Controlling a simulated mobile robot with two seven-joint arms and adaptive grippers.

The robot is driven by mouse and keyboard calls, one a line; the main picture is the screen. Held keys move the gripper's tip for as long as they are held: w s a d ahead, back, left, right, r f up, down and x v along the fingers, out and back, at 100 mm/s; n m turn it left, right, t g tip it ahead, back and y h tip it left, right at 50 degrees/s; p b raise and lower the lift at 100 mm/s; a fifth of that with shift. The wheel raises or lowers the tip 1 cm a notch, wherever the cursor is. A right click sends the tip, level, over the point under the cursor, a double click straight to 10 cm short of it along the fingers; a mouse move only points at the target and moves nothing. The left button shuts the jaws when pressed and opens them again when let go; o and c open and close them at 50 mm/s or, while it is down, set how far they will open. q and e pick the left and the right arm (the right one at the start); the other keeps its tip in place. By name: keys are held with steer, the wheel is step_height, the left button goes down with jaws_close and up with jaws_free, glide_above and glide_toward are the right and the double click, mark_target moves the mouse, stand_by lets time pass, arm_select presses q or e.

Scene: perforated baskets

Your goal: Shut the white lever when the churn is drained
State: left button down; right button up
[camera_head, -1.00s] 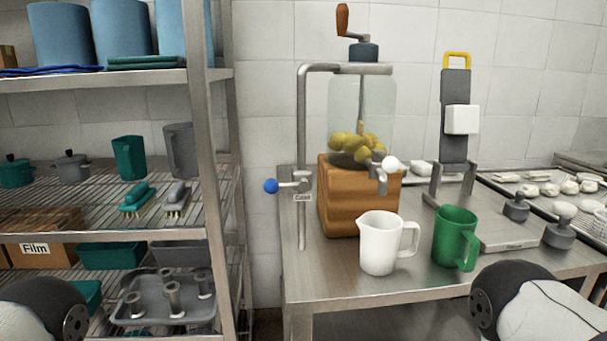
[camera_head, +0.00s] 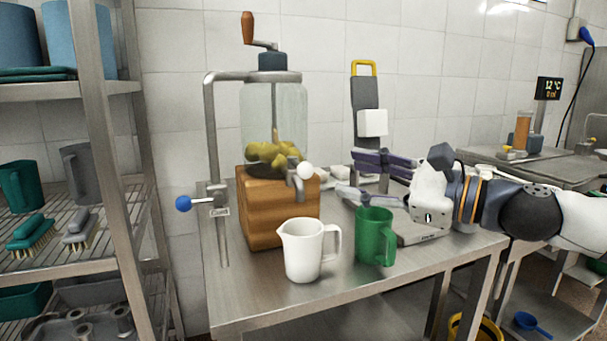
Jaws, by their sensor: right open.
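The churn (camera_head: 273,115) is a clear glass jar with a crank on a wooden block (camera_head: 262,215). Yellow lumps (camera_head: 270,155) lie at its bottom, and I make out no liquid around them. The white lever (camera_head: 305,170) is a white ball knob at the metal tap (camera_head: 294,182) on the jar's lower right front. A white pitcher (camera_head: 302,252) stands below the tap; its contents are hidden. My right gripper (camera_head: 348,173) is open and empty, its fingers pointing left toward the white knob, right of it and apart. My left gripper is out of view.
A green pitcher (camera_head: 372,236) stands beside the white one, below my right gripper. A blue-knobbed lever (camera_head: 183,204) sits on the pipe at left. A grey stand with a yellow handle (camera_head: 363,68) is behind.

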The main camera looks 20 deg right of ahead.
mark_target(304, 167)
steer(key=b+x, duration=0.1)
steer(key=x, duration=0.2)
steer(key=f+b+x, duration=0.1)
steer(key=x, duration=0.2)
steer(key=b+x, duration=0.1)
steer(key=x, duration=0.3)
steer(key=shift+f, duration=0.25)
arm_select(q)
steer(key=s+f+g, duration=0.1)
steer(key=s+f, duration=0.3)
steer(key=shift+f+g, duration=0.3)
arm_select(e)
steer(key=shift+w+a+r, duration=0.2)
steer(key=shift+w+a, duration=0.05)
